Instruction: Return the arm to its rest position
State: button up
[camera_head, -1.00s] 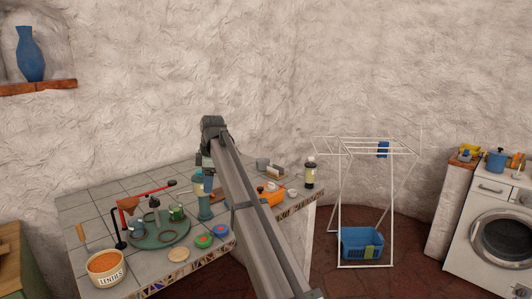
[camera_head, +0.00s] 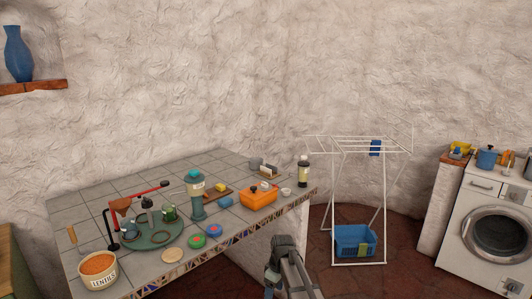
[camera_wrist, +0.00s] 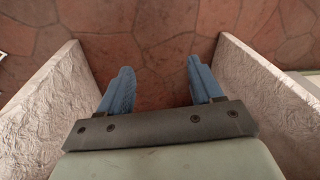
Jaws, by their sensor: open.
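My gripper shows in the wrist view (camera_wrist: 158,88) with its two blue fingers spread apart and nothing between them. It points down at the red-brown stone floor (camera_wrist: 160,58). In the head view my arm (camera_head: 288,268) is low at the bottom centre, just in front of the counter's right end. The fingertips are hidden in the head view.
The tiled counter (camera_head: 140,185) holds a lentils bowl (camera_head: 98,272), a green round tray (camera_head: 160,240), a teal-lidded canister (camera_head: 196,198) and an orange pot (camera_head: 258,200). A white drying rack (camera_head: 386,200) with a blue basket (camera_head: 352,247) and a washing machine (camera_head: 480,230) stand right.

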jog(key=s+d+f+m+g+h, duration=0.1)
jog(key=s+d+f+m+g, duration=0.2)
jog(key=s+f, duration=0.75)
jog(key=s+d+f+m, duration=0.2)
jog(key=s+d+f, duration=0.4)
jog(key=s+f, duration=0.45)
jog(key=s+d+f+m+g, duration=0.1)
jog(key=s+f+m, duration=0.1)
jog(key=s, duration=0.7)
jog(key=s+d+f+m+g, duration=0.1)
jog(key=s+d+f+m, duration=0.1)
jog(key=s, duration=0.7)
jog(key=s+d+f+m+g, duration=0.1)
jog(key=s+f, duration=0.3)
jog(key=s, duration=0.5)
jog(key=shift+s+d+f+m, duration=0.15)
jog(key=shift+s+d+m, duration=0.2)
jog(key=shift+d+m, duration=0.15)
